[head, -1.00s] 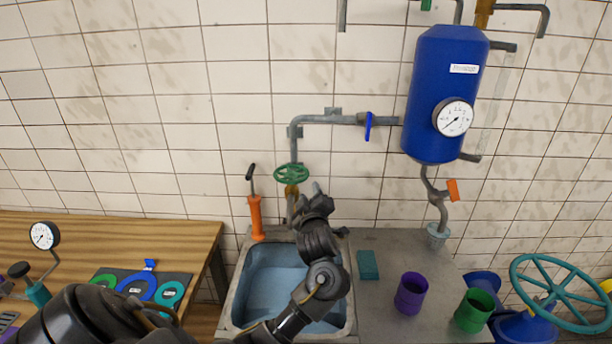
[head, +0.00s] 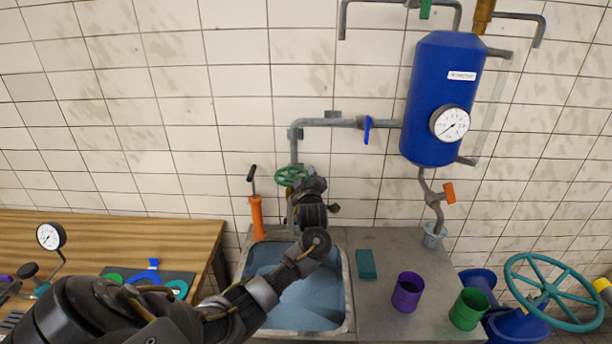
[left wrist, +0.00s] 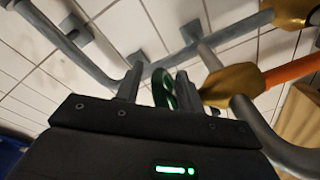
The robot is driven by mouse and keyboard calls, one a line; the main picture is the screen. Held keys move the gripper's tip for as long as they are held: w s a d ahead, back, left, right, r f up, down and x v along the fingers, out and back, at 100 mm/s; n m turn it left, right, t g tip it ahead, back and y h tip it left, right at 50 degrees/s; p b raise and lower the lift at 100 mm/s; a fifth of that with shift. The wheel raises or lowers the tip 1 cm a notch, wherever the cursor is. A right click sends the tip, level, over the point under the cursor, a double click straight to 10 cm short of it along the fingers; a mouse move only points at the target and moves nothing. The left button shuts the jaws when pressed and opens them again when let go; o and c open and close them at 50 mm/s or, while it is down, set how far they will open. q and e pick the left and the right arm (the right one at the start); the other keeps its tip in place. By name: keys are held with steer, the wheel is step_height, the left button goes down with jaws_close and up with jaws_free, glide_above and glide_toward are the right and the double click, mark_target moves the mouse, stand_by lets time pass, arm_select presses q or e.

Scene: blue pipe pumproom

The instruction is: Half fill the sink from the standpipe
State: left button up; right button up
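The sink (head: 347,300) is set in a grey counter. Its inside shows an even blue surface that looks like water (head: 310,303); my arm hides part of it. The grey standpipe (head: 294,150) comes down behind the sink, with a green handwheel (head: 291,174) on it. My left gripper (head: 298,187) is at the handwheel, just below and right of it in the head view. In the left wrist view, the fingers (left wrist: 158,88) are apart, with the edge of the green wheel (left wrist: 164,86) showing between them. The spout is mostly hidden behind the gripper. My right gripper is not in view.
An orange hand pump (head: 257,217) stands left of the handwheel. A teal block (head: 366,264), a purple cup (head: 407,292) and a green cup (head: 469,309) stand right of the sink. A blue tank (head: 440,100) with a gauge hangs above. A wooden bench (head: 120,236) is at left.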

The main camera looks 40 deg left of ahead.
arm_select(q)
steer(key=shift+c, duration=0.4)
steer(key=shift+a, duration=0.1)
jaws_close()
steer(key=n+g+y+b, duration=0.1)
steer(key=b, duration=0.1)
steer(key=w+n+g+y+b, duration=0.1)
steer(key=g+b, duration=0.1)
steer(key=a+n+g+y+b, duration=0.1)
steer(key=b, duration=0.1)
steer(key=shift+w+f+n+g, duration=0.25)
steer(key=shift+n+g, duration=0.15)
steer(key=shift+a+r+g+y+b, duration=0.1)
steer(key=shift+g+y+b, duration=0.2)
steer(key=shift+y+b, duration=0.15)
steer(key=shift+a+r+n+g, duration=0.2)
steer(key=shift+n+g, duration=0.1)
steer(key=shift+n, duration=0.1)
steer(key=shift+d, duration=0.1)
steer(key=shift+o, duration=0.4)
jaws_free()
steer(key=shift+s, duration=0.15)
